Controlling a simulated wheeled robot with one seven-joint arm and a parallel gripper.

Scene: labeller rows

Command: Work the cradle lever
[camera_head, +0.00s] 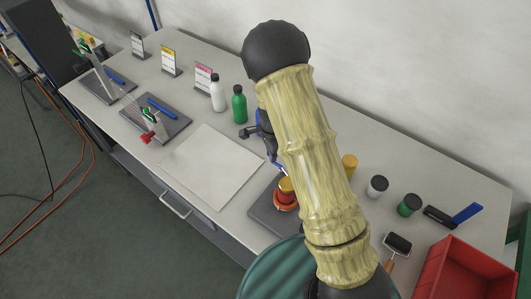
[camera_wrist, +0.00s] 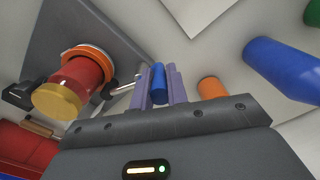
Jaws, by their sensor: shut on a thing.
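The cradle is a dark base plate (camera_head: 262,215) with an orange ring (camera_head: 284,205) on it. A red jar with a gold lid (camera_head: 286,186) stands in the ring. In the wrist view the jar (camera_wrist: 78,84) and the orange ring (camera_wrist: 97,54) are at left. A thin metal rod (camera_wrist: 122,88) runs from the cradle towards my fingers. My gripper (camera_wrist: 159,78) is shut on a blue grip (camera_wrist: 158,88), which appears to be the end of the cradle lever.
A pale sheet (camera_head: 212,165) lies left of the cradle. White (camera_head: 218,94) and green (camera_head: 239,106) bottles stand behind it. Jars (camera_head: 377,187), a roller (camera_head: 397,244) and a red crate (camera_head: 462,268) are at right. Dark boards (camera_head: 172,128) with blue bars are at left.

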